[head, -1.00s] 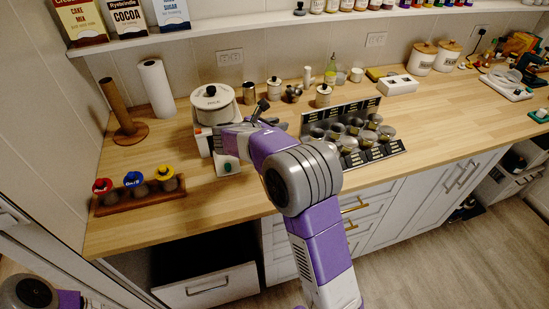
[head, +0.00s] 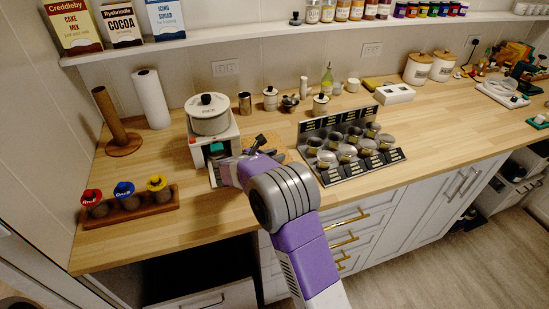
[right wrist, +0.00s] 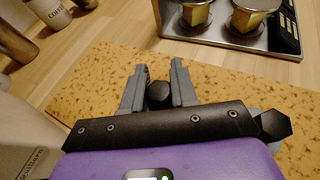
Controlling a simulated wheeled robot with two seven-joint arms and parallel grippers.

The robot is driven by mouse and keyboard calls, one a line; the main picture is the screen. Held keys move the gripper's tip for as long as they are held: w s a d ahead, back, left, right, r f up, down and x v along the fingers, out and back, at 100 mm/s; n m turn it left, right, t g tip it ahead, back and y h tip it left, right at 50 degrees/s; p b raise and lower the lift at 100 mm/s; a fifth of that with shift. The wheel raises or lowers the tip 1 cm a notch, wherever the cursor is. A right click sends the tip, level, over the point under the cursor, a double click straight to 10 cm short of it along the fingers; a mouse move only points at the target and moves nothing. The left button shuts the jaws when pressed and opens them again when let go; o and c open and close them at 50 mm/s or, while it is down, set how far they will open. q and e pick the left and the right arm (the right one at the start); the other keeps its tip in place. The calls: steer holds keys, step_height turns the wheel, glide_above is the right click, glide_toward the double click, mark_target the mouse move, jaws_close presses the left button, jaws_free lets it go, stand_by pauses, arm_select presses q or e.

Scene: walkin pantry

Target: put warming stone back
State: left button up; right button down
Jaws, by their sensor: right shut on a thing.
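My right gripper (head: 257,151) is low over the counter, just right of the white warmer (head: 213,137) with its lidded pot (head: 208,112). In the right wrist view, its fingers (right wrist: 158,82) are closed around a small dark faceted piece (right wrist: 158,95). Another dark faceted end (right wrist: 275,125) shows to the right of the palm. I cannot tell whether these belong to the warming stone. A tan speckled slab (right wrist: 100,80) lies under the fingers; a bit of it shows in the head view (head: 273,141). My left gripper is out of view.
A metal rack of pods (head: 350,148) stands close to the right of the gripper. Several canisters (head: 270,99) line the back wall. A wooden holder with coloured-top jars (head: 130,207) is at the left. Bare counter (head: 440,122) lies right of the rack.

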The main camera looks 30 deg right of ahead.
steer(key=c, duration=1.3)
jaws_free()
steer(key=shift+f, duration=0.1)
steer(key=shift+c, duration=0.2)
steer(key=o, duration=0.5)
steer(key=shift+c, duration=0.2)
steer(key=shift+r, duration=0.25)
steer(key=p+v, duration=0.2)
steer(key=v, duration=1)
steer(key=shift+s+f+p, duration=0.1)
steer(key=shift+f+p, duration=0.05)
steer(key=shift+p, duration=0.25)
